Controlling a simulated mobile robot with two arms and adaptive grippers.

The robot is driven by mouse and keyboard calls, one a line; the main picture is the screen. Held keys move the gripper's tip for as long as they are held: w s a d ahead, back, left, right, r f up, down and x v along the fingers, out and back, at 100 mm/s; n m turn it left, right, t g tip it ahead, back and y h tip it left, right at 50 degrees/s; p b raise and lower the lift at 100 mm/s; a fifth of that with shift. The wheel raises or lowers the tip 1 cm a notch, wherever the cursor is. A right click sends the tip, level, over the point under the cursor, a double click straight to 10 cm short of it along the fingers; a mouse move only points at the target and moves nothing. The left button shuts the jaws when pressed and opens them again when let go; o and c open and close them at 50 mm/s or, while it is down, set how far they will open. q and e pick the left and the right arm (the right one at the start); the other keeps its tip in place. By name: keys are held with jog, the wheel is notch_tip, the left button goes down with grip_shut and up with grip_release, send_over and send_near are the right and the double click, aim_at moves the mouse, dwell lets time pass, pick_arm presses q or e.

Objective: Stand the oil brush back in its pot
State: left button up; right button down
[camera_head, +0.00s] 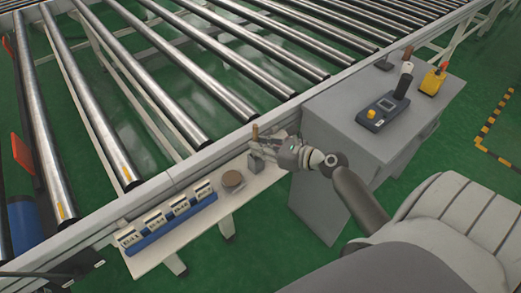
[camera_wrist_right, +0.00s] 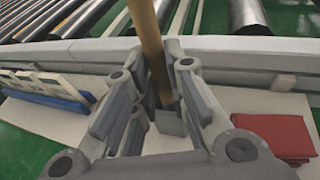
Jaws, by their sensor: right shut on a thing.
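My right gripper (camera_head: 257,150) is over the pale shelf along the roller conveyor. It is shut on the upright wooden handle of the oil brush (camera_head: 255,131). In the right wrist view the handle (camera_wrist_right: 148,35) rises between the two fingers, slightly tilted; its lower end is mostly hidden by the fingers. A short round brown thing (camera_head: 232,181) stands on the shelf left of the gripper, apart from it. It may be the pot, but I cannot tell. My left gripper is not in view.
A blue rack (camera_head: 170,224) of white labelled blocks sits on the shelf (camera_head: 150,259) at left. A folded red cloth (camera_wrist_right: 275,136) lies right of the gripper. A grey cabinet (camera_head: 340,119) stands at right, bearing a black device (camera_head: 383,111) and a yellow box (camera_head: 433,82).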

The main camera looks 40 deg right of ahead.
jog(key=shift+f, duration=0.35)
jog(key=shift+f, duration=0.1)
jog(key=shift+f, duration=0.5)
jog(key=c, duration=1.4)
grip_release()
jog(key=shift+c, duration=0.2)
jog(key=shift+r, duration=0.1)
jog(key=shift+r, duration=0.35)
jog(key=v, duration=1.2)
jog(key=shift+r, duration=0.25)
